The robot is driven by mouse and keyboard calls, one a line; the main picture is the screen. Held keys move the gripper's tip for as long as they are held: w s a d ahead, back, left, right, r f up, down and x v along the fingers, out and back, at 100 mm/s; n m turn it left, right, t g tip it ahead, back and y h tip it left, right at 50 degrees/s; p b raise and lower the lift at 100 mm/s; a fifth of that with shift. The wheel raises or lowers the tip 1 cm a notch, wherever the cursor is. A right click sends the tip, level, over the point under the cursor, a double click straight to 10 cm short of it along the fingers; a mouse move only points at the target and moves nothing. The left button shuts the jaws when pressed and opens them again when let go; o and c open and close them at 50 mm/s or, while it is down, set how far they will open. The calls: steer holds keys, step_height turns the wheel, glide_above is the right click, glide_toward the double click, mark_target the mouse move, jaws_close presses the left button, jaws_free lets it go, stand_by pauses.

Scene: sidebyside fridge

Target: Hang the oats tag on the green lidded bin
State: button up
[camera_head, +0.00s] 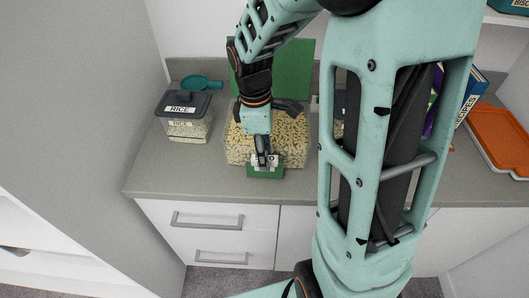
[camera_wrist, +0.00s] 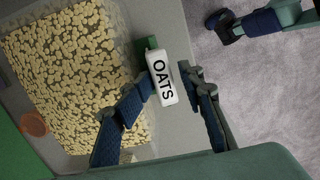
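The green lidded bin (camera_head: 293,152) stands on the counter, a clear box full of pale, lumpy food. Its green lid (camera_head: 293,72) stands upright behind it. The open bin also shows in the wrist view (camera_wrist: 75,65). The white oats tag (camera_wrist: 162,77) lies between my fingertips, with its lettering facing the wrist camera. A green piece (camera_head: 265,172) shows just below the fingers. I cannot tell whether the tag touches the bin's rim.
A dark-lidded bin with a RICE tag (camera_head: 187,118) stands to the left, with a teal scoop (camera_head: 202,82) behind it. Another container is partly hidden behind my arm. An orange tray (camera_head: 501,135) is at the far right. The counter (camera_head: 165,178) is clear at front left.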

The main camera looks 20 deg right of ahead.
step_height(320, 180, up, 12)
steer(key=a, duration=0.1)
steer(key=shift+w, duration=0.2)
stand_by(0.3)
